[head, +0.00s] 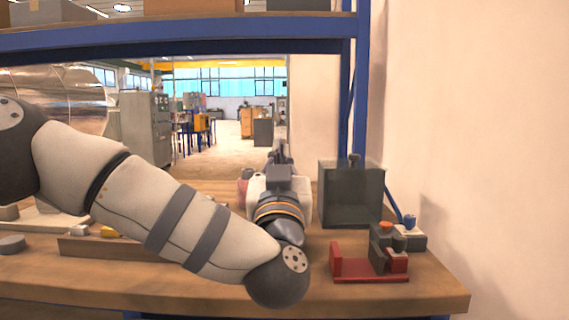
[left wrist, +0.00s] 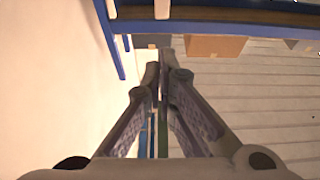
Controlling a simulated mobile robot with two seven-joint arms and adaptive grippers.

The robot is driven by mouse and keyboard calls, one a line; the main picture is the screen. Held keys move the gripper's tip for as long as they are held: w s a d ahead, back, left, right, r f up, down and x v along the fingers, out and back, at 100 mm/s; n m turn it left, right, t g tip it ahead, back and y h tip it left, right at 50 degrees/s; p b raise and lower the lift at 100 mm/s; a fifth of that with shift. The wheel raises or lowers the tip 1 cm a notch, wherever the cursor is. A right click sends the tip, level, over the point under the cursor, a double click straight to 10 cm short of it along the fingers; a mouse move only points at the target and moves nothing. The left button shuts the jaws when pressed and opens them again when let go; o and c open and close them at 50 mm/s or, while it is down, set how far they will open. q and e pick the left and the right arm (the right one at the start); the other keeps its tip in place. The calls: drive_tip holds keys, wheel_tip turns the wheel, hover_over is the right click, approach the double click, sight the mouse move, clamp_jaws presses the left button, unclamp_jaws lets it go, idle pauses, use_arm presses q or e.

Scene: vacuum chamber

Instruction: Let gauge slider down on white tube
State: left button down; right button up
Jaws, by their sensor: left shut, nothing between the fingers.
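My left gripper (head: 281,150) points away from me over the back of the bench, with its fingers shut and nothing between them. I cannot make out a white tube for certain. My left forearm and wrist hide the middle of the bench. My right gripper is not in view.
A clear dark-tinted box (head: 350,195) stands right of my left gripper. A small white-and-grey device with a blue knob (head: 408,232) is beside it. White and reddish containers (head: 247,182) stand behind my wrist. A blue shelf frame (head: 360,90) rises at the back.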

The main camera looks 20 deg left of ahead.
use_arm(q)
drive_tip(key=x, duration=0.6)
drive_tip(key=shift+f, duration=0.15)
drive_tip(key=f, duration=0.3)
drive_tip(key=shift+w, duration=0.2)
drive_tip(key=shift+f, duration=0.55)
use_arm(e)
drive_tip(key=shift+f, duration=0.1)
use_arm(q)
drive_tip(key=p, duration=0.3)
drive_tip(key=shift+s+d, duration=0.1)
drive_tip(key=shift+f, duration=0.55)
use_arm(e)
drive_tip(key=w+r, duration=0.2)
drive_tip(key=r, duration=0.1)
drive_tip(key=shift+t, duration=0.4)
